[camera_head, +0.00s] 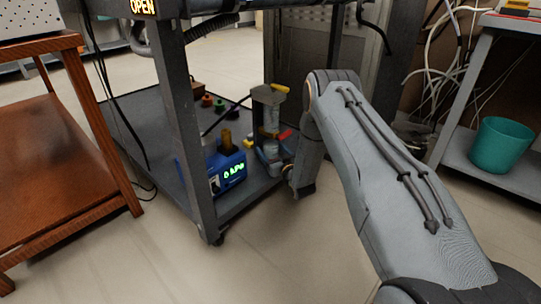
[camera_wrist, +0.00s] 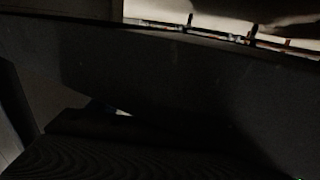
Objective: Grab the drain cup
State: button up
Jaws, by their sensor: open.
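No cup can be told for certain as the drain cup. An apparatus with a clear upright cylinder (camera_head: 270,120) and a yellowish top stands on the lower shelf of the cart, left of my arm. A clear vessel (camera_head: 271,150) sits low in it, partly hidden. My gripper (camera_head: 291,174) is at the lower end of my bent arm, just right of the apparatus; its fingers are small and indistinct. It is open, and nothing is seen held in it. The wrist view is very dark, filled by a close dark surface.
A blue device with a green display (camera_head: 227,172) stands at the shelf's front. The cart's grey post (camera_head: 190,125) rises left of it. A teal bucket (camera_head: 502,145) sits on a right shelf. A brown wooden table (camera_head: 55,150) stands left. The floor in front is clear.

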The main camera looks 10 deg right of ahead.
jog(key=shift+c, duration=0.3)
jog(key=shift+r, duration=0.1)
jog(key=c, duration=1.4)
jog(key=shift+o, duration=0.2)
jog(key=shift+r, duration=0.15)
